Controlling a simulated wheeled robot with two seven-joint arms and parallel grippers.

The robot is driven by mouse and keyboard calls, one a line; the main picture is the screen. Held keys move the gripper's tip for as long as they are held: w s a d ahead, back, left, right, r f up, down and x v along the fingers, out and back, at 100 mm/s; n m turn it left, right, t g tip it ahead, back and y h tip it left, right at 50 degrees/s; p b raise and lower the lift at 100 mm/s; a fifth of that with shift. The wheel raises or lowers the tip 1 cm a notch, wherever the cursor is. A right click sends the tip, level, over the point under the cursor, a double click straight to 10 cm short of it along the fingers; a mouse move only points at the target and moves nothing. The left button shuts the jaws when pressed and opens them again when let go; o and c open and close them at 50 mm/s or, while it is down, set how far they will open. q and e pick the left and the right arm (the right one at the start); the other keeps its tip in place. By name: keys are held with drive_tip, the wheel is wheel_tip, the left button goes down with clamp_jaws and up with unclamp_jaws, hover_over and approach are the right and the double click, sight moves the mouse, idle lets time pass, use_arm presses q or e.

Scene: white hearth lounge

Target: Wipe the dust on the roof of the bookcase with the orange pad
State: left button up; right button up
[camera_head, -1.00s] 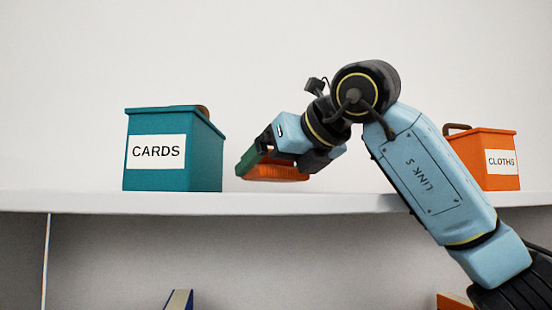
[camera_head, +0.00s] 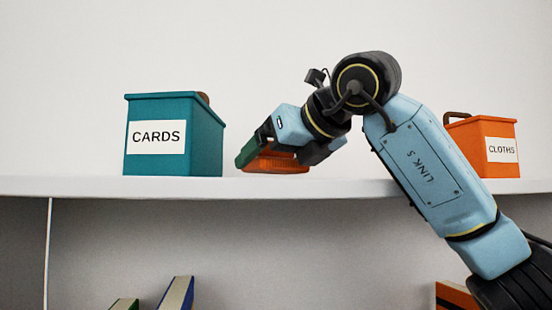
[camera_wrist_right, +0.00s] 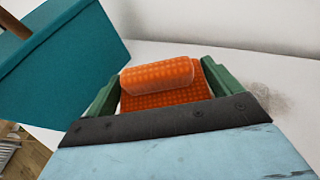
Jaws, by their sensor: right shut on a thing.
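The orange pad (camera_head: 278,163) is held between the green fingers of my right gripper (camera_head: 262,156), low over the white roof of the bookcase (camera_head: 60,186). It also shows in the right wrist view (camera_wrist_right: 157,75), with the fingers on either side. I cannot tell whether its underside touches the roof. A grey patch of dust (camera_wrist_right: 272,99) lies on the roof to the right of the gripper in the right wrist view. My left gripper is not in view.
A teal CARDS box (camera_head: 174,137) stands on the roof left of the pad, close to the gripper. An orange CLOTHS box (camera_head: 487,140) stands at the right, beyond my arm. Books (camera_head: 177,293) show below the roof. The wall (camera_head: 220,45) is behind.

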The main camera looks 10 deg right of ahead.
drive_tip(key=shift+f+b, duration=0.6)
drive_tip(key=shift+f, duration=0.1)
